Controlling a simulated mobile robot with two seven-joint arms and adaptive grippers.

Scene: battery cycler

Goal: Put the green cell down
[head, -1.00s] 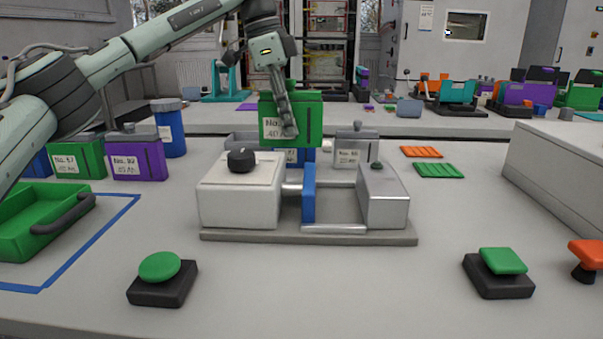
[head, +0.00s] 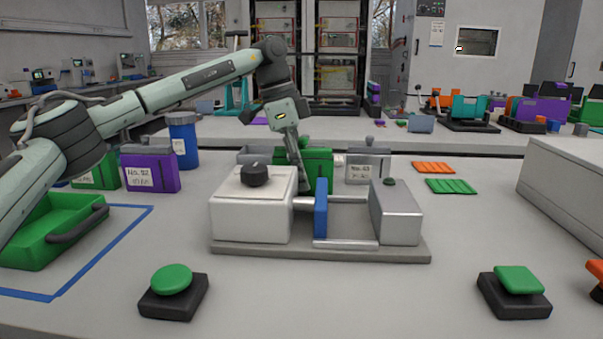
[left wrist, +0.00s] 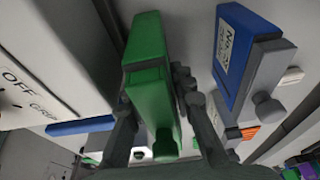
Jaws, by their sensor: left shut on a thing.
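The green cell (head: 319,164) is behind the white and grey fixture (head: 330,252) in the head view. Its lower part is hidden by the fixture, so I cannot tell whether it touches the table. My left gripper (head: 297,170) points down and is shut on it. In the left wrist view, the green cell (left wrist: 148,85) sits between the two fingers of my left gripper (left wrist: 150,100). A blue cell (left wrist: 240,50) with a label stands just to its right there, with a narrow gap. My right gripper is not in view.
A grey cell (head: 367,166) stands to the right of the green one. A purple cell (head: 152,171), another green cell (head: 97,172) and a blue canister (head: 183,140) stand at left. A green tray (head: 45,232) lies at far left. Orange (head: 433,167) and green (head: 452,186) ribbed pieces lie at right.

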